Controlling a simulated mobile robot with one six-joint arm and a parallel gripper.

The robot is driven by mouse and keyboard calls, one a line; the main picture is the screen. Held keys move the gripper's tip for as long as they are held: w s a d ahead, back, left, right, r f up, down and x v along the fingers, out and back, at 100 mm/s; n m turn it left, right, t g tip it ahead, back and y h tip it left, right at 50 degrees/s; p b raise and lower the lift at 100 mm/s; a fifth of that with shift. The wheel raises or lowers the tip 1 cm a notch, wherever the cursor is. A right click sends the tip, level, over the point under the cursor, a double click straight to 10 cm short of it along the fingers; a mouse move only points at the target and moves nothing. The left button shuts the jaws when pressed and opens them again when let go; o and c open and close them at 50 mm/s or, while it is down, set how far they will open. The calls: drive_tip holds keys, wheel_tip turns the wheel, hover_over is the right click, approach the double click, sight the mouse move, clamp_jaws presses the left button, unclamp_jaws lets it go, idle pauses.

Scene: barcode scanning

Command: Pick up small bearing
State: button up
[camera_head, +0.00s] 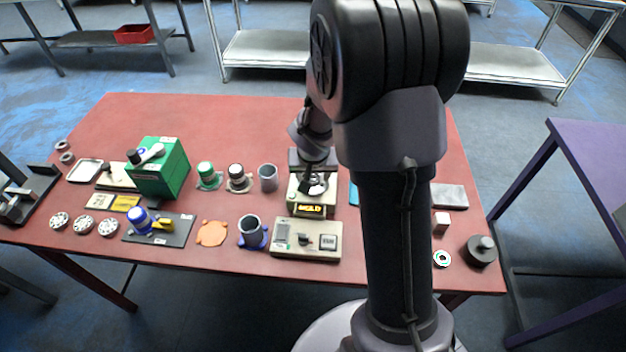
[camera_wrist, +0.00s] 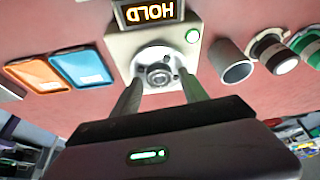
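A small dark ring-shaped part (camera_wrist: 159,75), which looks like the small bearing, sits on the pale round plate of a device (camera_wrist: 193,52) in the wrist view. The device has a lit HOLD display (camera_wrist: 153,12), upside down there. My gripper (camera_wrist: 159,82) is open, with one finger on each side of the ring. I cannot tell whether the fingers touch it. In the head view my gripper (camera_head: 312,183) is over the device (camera_head: 298,197), and my arm hides part of the area. Two small rings (camera_head: 63,146) (camera_head: 67,157) lie at the table's left edge.
The red table (camera_head: 240,112) is clear at the back. Close by stand a grey cup (camera_head: 268,178), capped jars (camera_head: 207,172) and a panel box (camera_head: 290,238). A green box (camera_head: 172,168) and several round flanged parts (camera_head: 83,224) are further left.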

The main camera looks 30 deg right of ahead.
clamp_jaws()
